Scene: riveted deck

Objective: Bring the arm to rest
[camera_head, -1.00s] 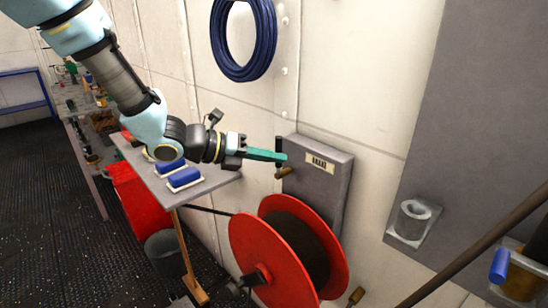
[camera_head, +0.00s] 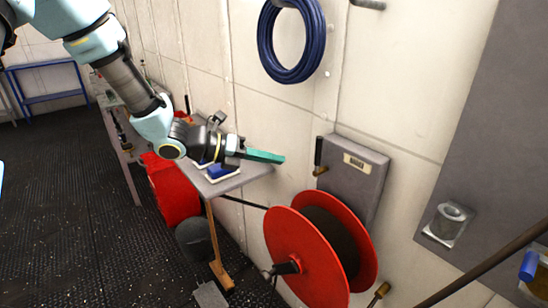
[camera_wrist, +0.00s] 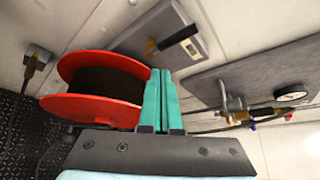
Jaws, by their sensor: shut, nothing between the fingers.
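My gripper (camera_head: 282,159) has teal fingers and is shut and empty. In the head view it points right, in the air just left of the grey brake box (camera_head: 357,168) on the wall. My arm reaches in from the upper left. The wrist view shows the two fingers (camera_wrist: 162,75) pressed together, with the red cable reel (camera_wrist: 95,85) to their left and the grey box (camera_wrist: 165,35) beyond them. No thing touches the fingers in these views.
A red reel (camera_head: 305,260) stands below the box. A small grey table (camera_head: 228,185) with blue items lies under my wrist. A coiled blue hose (camera_head: 292,40) hangs above. A grey wall panel (camera_head: 490,130) is at the right. Dark floor is open at the left.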

